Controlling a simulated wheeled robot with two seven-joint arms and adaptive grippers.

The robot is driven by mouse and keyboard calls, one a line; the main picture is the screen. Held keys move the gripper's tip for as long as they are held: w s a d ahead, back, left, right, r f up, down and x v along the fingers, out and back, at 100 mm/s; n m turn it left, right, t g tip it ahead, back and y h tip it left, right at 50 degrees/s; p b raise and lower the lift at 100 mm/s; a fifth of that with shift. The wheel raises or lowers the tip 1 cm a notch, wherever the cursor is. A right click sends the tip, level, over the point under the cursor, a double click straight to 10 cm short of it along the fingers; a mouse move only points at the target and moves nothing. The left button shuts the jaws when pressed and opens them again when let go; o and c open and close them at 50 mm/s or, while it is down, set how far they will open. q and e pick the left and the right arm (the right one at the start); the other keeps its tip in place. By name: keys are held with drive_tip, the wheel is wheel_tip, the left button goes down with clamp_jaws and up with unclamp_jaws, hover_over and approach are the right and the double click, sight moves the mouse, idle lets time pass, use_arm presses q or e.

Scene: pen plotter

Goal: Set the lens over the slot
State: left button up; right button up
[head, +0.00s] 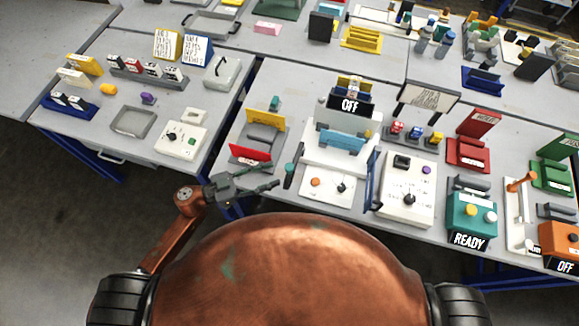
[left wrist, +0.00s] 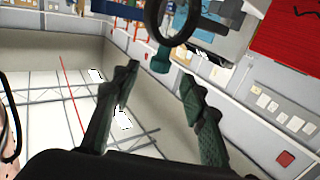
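The lens shows in the left wrist view as a dark round ring (left wrist: 203,22) with a teal handle (left wrist: 161,58). In the head view the teal handle (head: 289,176) stands beside the left side of a white machine with an OFF sign (head: 349,105). My left gripper (head: 275,175) is at the table's front edge, just left of the handle. Its fingers are apart and empty; in the left wrist view (left wrist: 158,75) the handle's end lies just beyond the fingertips. I cannot make out which slot is meant. My right gripper is not in view.
A red card holder (head: 250,154) stands behind my left gripper. A white box with a black knob (head: 409,195) and a teal READY box (head: 470,218) are to the right. A gap separates the left table (head: 100,120) from this one.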

sight(290, 167)
use_arm(q)
drive_tip(key=x, duration=0.7)
drive_tip(key=shift+w+d, duration=0.15)
drive_tip(key=shift+d, duration=0.1)
drive_tip(key=shift+c, duration=0.4)
clamp_jaws()
